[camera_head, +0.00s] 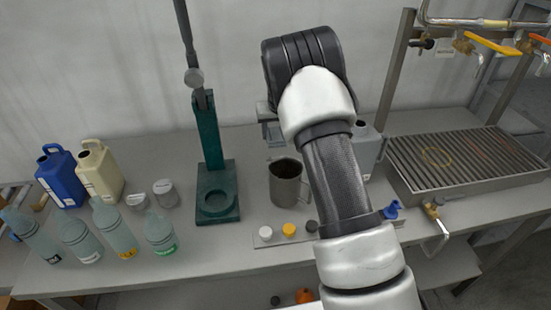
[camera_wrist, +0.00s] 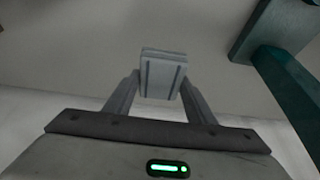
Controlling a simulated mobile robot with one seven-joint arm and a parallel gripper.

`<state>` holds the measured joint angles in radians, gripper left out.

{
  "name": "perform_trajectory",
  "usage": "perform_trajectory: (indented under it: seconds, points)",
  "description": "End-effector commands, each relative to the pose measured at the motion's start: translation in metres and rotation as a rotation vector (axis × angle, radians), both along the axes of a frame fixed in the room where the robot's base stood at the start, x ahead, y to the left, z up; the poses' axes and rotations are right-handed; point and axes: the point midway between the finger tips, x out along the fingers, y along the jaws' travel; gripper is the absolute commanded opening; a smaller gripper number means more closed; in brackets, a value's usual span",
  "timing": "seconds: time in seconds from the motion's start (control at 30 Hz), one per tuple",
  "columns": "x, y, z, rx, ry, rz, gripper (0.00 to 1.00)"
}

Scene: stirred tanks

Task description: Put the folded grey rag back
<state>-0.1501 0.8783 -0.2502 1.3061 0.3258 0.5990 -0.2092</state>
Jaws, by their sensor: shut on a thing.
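The folded grey rag (camera_wrist: 162,72) is a small pale grey block with darker stripes in the wrist view. My gripper (camera_wrist: 161,88) is shut on it, with one finger at each side. The rag is held up, apart from the bench top. In the head view my gripper (camera_head: 271,122) shows only partly, left of my forearm and above the metal jug; my own arm hides much of it, and I cannot clearly make out the rag there.
A metal jug (camera_head: 286,182) stands on the bench below my gripper. A teal stand (camera_head: 216,180) is left of it, with bottles and canisters (camera_head: 100,172) farther left. White, yellow and dark caps (camera_head: 289,230) sit in front. A slatted metal tray (camera_head: 462,160) is at right.

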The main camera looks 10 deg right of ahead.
Motion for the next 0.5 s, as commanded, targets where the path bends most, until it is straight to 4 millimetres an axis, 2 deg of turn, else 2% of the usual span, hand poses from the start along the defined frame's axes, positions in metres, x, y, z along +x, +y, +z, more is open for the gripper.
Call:
perform_trajectory:
  seconds: [0.1,0.2,0.5]
  points:
    - [-0.001,0.0,-0.025,-0.001,0.005,0.001,0.32]
    - [-0.001,0.0,-0.041,-0.001,0.003,0.0,0.32]
    - [-0.001,0.0,-0.069,0.0,0.002,0.0,0.32]
